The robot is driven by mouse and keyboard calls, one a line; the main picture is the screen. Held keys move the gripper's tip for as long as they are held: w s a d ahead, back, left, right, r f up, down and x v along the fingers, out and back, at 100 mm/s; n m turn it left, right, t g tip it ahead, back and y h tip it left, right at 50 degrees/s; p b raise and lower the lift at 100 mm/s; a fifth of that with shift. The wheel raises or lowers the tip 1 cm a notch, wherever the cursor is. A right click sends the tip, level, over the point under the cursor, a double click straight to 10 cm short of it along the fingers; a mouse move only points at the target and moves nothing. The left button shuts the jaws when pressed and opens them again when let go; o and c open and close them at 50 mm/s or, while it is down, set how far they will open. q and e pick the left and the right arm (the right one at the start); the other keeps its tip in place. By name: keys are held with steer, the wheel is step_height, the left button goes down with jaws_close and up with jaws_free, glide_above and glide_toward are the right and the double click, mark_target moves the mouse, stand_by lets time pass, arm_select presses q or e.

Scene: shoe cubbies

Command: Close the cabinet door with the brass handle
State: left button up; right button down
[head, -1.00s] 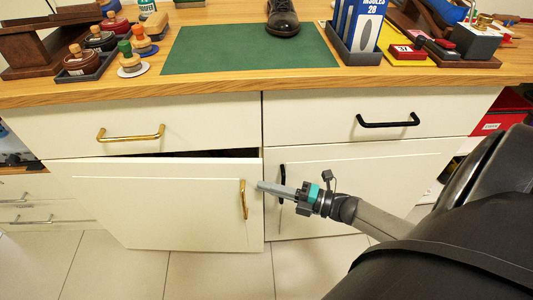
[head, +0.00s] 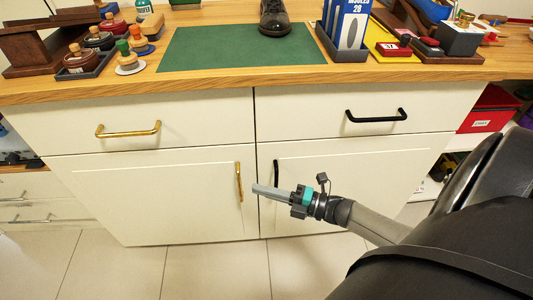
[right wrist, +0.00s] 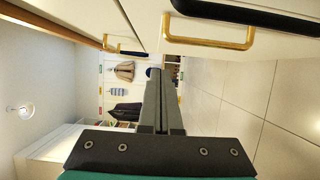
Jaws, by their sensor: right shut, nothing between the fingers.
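The cabinet door (head: 160,200) at the lower left is white and sits flush with the cabinet front, with no gap along its top edge. Its upright brass handle (head: 239,182) is near its right edge; a brass handle also shows in the right wrist view (right wrist: 208,42). My right gripper (head: 256,189) is shut and empty, just right of the brass handle and in front of the seam between the two lower doors. Its shut fingers also show in the right wrist view (right wrist: 158,100). Whether it touches the door cannot be told. My left gripper is not in view.
Above the door is a drawer with a horizontal brass handle (head: 128,130). To the right are a drawer with a black handle (head: 376,116) and a door with a black handle (head: 276,178). The wooden counter (head: 230,83) holds a shoe and supplies. The tiled floor (head: 190,270) is clear.

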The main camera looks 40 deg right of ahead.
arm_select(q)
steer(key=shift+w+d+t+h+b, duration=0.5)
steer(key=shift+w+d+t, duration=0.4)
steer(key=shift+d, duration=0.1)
arm_select(e)
steer(key=s+d, duration=0.2)
steer(key=d, duration=0.7)
steer(key=shift+s+d, duration=0.25)
steer(key=shift+d, duration=0.05)
